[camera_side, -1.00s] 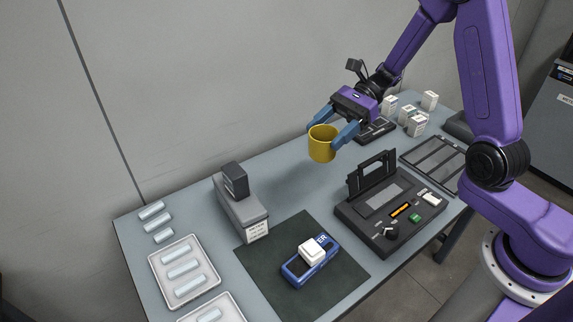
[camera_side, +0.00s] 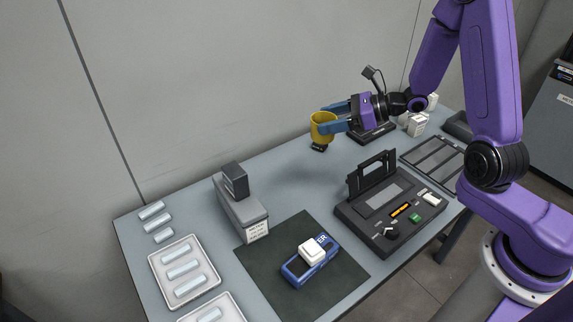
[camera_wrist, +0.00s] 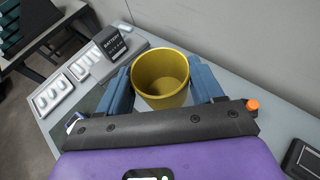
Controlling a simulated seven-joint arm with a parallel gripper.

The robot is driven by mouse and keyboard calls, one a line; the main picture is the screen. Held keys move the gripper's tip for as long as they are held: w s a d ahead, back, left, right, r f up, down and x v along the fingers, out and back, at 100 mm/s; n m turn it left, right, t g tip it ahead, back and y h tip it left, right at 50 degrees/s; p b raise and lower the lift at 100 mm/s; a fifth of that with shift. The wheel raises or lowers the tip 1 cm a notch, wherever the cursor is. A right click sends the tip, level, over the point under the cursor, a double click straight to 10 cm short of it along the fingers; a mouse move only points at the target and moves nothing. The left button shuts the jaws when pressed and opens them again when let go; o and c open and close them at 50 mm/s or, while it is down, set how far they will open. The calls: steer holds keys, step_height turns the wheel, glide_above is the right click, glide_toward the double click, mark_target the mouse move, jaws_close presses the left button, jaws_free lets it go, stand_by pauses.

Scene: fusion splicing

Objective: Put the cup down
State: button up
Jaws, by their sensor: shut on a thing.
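The yellow cup (camera_side: 322,127) is upright between the blue fingers of my gripper (camera_side: 335,119), near the back edge of the table (camera_side: 290,170). In the wrist view the open-topped, empty cup (camera_wrist: 160,76) sits between both fingers of my gripper (camera_wrist: 160,88), which are shut on its sides. A small black item (camera_side: 319,148) shows just below the cup in the side view. I cannot tell whether the cup's base touches anything.
A grey box-shaped device (camera_side: 240,208) stands left of centre. A black splicer (camera_side: 390,205) with a raised lid stands front right. A blue tool (camera_side: 310,261) lies on a dark mat (camera_side: 262,262). White boxes (camera_side: 416,124) stand behind my wrist. The table between cup and grey device is clear.

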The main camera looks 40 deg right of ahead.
mark_target(328, 136)
step_height(328, 136, down, 5)
steer(key=shift+w+f, duration=0.1)
steer(key=w+f, duration=0.3)
steer(key=w, duration=0.1)
steer(key=w+a+f, duration=0.1)
steer(key=w+f, duration=0.2)
steer(key=w, duration=0.2)
steer(key=w+f, duration=0.4)
steer(key=shift+w+a, duration=0.2)
steer(key=shift+w, duration=0.15)
steer(key=shift+f, duration=1.55)
steer(key=shift+f, duration=0.1)
steer(key=o, duration=1.1)
steer(key=shift+o, duration=0.2)
